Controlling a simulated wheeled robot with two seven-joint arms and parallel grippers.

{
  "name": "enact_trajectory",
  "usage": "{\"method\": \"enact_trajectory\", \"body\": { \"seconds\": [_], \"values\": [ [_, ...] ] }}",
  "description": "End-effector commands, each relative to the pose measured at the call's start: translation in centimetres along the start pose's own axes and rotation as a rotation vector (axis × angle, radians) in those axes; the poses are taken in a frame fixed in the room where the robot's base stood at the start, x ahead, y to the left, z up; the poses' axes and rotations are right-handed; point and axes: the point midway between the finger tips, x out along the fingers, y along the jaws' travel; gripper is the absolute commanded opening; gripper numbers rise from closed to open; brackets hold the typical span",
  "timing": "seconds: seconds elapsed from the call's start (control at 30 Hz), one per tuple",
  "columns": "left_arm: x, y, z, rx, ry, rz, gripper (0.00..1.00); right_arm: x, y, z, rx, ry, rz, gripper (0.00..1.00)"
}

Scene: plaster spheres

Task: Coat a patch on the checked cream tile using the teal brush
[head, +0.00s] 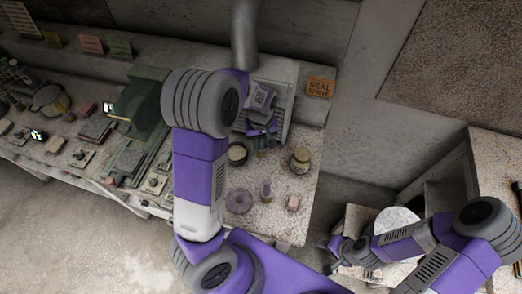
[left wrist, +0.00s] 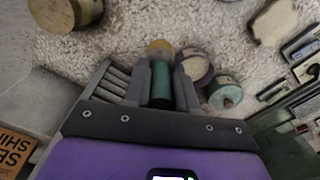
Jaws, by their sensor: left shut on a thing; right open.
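My left gripper (head: 262,137) is low over the speckled worktop, and its arm hides part of the bench in the head view. In the left wrist view its fingers (left wrist: 160,82) are shut on the teal brush (left wrist: 160,90), which has a dark teal body and a yellowish end pointing away from the wrist. A cream slab (left wrist: 275,22) lies on the worktop at the upper right of that view, apart from the brush; I cannot make out a check pattern on it. My right gripper (head: 329,256) is open and empty, beside a low stand at the lower right.
A pot with pale contents (head: 237,153) stands close to the left gripper. A lidded jar (head: 300,160), a purple disc (head: 238,201), a small bottle (head: 266,190) and a pink block (head: 293,203) are on the worktop. An orange sign (head: 320,87) is behind. Clutter fills the left bench.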

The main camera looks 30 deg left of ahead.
Motion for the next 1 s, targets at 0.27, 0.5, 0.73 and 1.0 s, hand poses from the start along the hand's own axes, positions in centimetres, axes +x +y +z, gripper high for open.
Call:
{"method": "enact_trajectory", "body": {
  "seconds": [0.27, 0.5, 0.73, 1.0],
  "values": [
    [0.0, 0.0, 0.0, 0.000, 0.000, 0.000, 0.00, 0.0, 0.0, 0.0, 0.000, 0.000, 0.000, 0.43],
    [0.0, -0.1, -0.1, 0.000, 0.000, 0.000, 0.00, 0.0, 0.0, 0.0, 0.000, 0.000, 0.000, 0.43],
    [0.6, -1.4, -1.2, -0.002, -0.005, -0.002, 0.00, -0.2, -0.1, 0.0, 0.000, 0.000, 0.000, 0.43],
    [1.7, -4.5, -3.5, -0.001, -0.010, -0.003, 0.00, -0.6, -0.2, 0.0, 0.000, 0.000, 0.000, 0.43]
  ]
}}
